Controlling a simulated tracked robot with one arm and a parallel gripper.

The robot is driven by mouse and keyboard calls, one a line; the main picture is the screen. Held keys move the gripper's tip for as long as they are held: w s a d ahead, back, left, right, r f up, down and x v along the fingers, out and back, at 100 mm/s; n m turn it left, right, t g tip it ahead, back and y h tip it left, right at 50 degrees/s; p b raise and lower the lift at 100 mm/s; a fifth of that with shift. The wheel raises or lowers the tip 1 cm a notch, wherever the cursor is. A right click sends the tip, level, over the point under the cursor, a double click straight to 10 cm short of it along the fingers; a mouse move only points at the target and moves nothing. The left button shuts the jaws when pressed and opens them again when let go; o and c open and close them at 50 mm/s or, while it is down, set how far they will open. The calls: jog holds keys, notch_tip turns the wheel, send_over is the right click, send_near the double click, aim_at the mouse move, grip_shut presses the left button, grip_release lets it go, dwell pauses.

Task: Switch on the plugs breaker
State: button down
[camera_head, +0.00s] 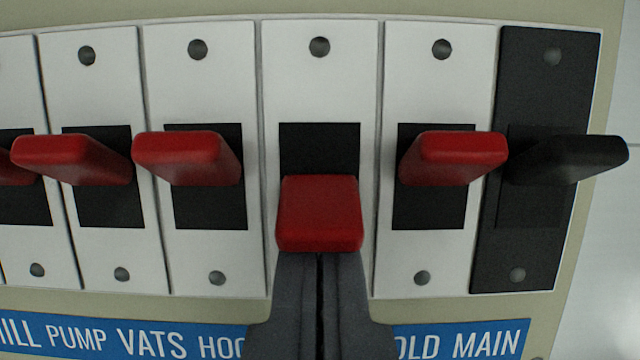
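A row of breakers fills the view. The middle breaker has a red lever (319,213) that sits lower than its red neighbours. My gripper (320,256) is just below this lever, its two grey fingers together with only a thin line between them. The fingertips meet the lever's lower edge in the picture; I cannot tell whether they touch. No label reading PLUGS is in sight. The blue label strip (470,340) reads "ILL PUMP VATS HOO", then "OLD MAIN"; my gripper hides the part between.
Red levers stick out on both sides, close to my gripper: one at left (187,158), one at right (452,157). A black breaker with a black lever (568,158) is at the far right. More red levers are at the left edge.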

jog(key=shift+r, duration=0.6)
jog(key=shift+f, duration=0.2)
jog(key=shift+f+b, duration=0.4)
jog(key=shift+f, duration=0.1)
jog(key=shift+s, duration=0.1)
jog(key=r+b+v, duration=0.1)
jog(key=b+v, duration=0.1)
jog(key=v, duration=0.5)
jog(key=shift+s+r, duration=0.45)
jog(key=shift+s, duration=0.05)
